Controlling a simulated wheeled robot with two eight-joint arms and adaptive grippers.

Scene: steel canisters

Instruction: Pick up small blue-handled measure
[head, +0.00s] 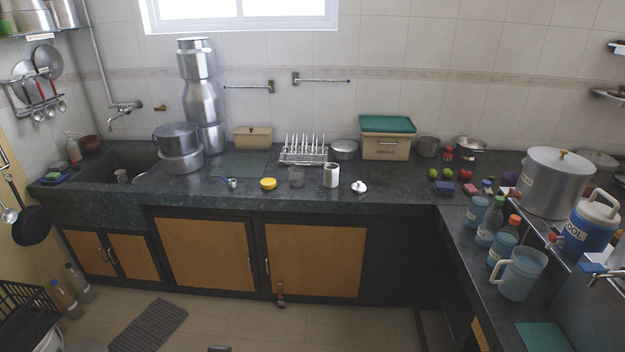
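The small measure (232,184) is a little metal cup with a blue handle pointing to the upper left. It sits on the dark stone counter (400,190), near the front edge, left of a yellow round tin (268,184). Nothing covers it. Neither of my grippers shows in the head view.
Right of the tin stand a clear cup (296,178), a white canister (331,175) and a small white lidded item (359,187). A dish rack (303,150) and green mat (240,164) lie behind. Stacked steel canisters (203,100) and pots (181,160) rise at left, beside the sink (110,175).

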